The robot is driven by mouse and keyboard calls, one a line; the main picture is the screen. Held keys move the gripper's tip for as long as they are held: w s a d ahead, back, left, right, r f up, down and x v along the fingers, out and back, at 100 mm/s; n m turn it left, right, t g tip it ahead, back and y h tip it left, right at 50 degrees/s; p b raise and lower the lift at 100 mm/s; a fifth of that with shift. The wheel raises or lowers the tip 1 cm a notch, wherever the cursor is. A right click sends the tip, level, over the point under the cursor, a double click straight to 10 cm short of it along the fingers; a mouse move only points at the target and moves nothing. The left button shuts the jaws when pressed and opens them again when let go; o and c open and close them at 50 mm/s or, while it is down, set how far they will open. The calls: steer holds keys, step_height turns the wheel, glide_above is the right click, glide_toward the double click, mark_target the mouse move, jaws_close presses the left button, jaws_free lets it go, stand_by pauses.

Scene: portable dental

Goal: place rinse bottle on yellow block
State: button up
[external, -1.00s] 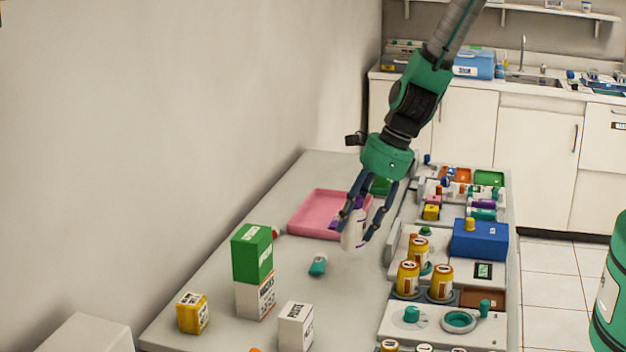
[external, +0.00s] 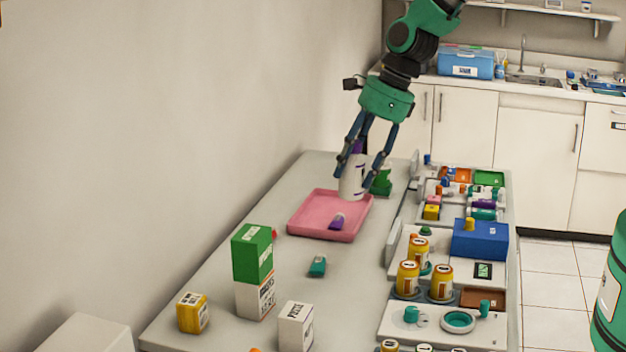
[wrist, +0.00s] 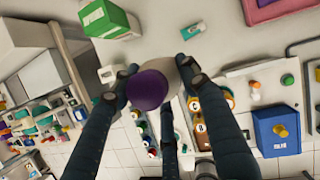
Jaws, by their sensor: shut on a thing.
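My gripper (external: 366,163) is shut on the rinse bottle (external: 353,181), a white bottle with a purple cap. It holds the bottle upright in the air above the far right part of the pink tray. In the wrist view the purple cap (wrist: 147,89) points at the camera between the fingers (wrist: 152,84). The yellow block (external: 193,313), a small cube with a pale label on top, stands at the near left of the table, far from the gripper.
The pink tray (external: 297,222) holds a small purple item (external: 337,222). A green box (external: 252,253) sits on a white box (external: 256,297), beside the yellow block. Another white box (external: 296,327) stands nearer. Amber jars and a blue box (external: 480,240) line the right side.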

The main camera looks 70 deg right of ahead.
steer(key=w+a+r+p, duration=0.1)
steer(key=w+a+p, duration=0.5)
steer(key=w, duration=0.6)
steer(key=n+p, duration=0.2)
steer(key=p, duration=0.4)
glide_above(194, 300)
steer(key=f, duration=0.1)
steer(key=shift+y, duration=0.4)
step_height(194, 300, down, 5)
steer(key=shift+w+f, duration=0.1)
steer(key=shift+f, duration=0.05)
steer(key=shift+f+p, duration=0.3)
steer(key=shift+f, duration=2.6)
steer(key=shift+f, duration=0.1)
steer(key=shift+f, duration=2)
steer(key=shift+f, duration=0.15)
